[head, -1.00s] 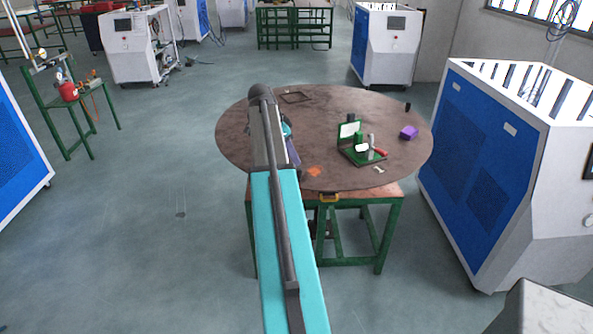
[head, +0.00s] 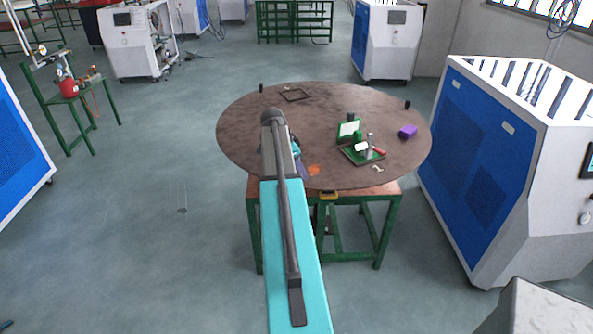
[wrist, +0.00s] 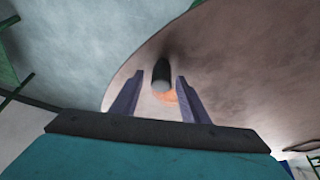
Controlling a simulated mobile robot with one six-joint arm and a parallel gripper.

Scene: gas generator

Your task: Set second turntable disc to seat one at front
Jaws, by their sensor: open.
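The turntable disc (head: 345,105) is a large brown round plate lying level on a green-legged table. Small black upright pegs stand near its rim, one at the back left (head: 261,88) and one at the right (head: 407,105). In the wrist view a dark rounded peg (wrist: 161,73) shows between the open fingers of my gripper (wrist: 160,82), with an orange patch (wrist: 171,97) behind it on the disc (wrist: 230,65). The gap between fingers and peg is visible; I cannot tell the depth. In the head view my arm hides most of the gripper at the disc's front left.
On the disc stand a green fixture (head: 360,150) with a white panel, a purple block (head: 407,131), and a dark square frame (head: 295,94). A yellow-and-black part (head: 329,195) sits at the front edge. A blue-and-white cabinet (head: 490,150) stands close at the right.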

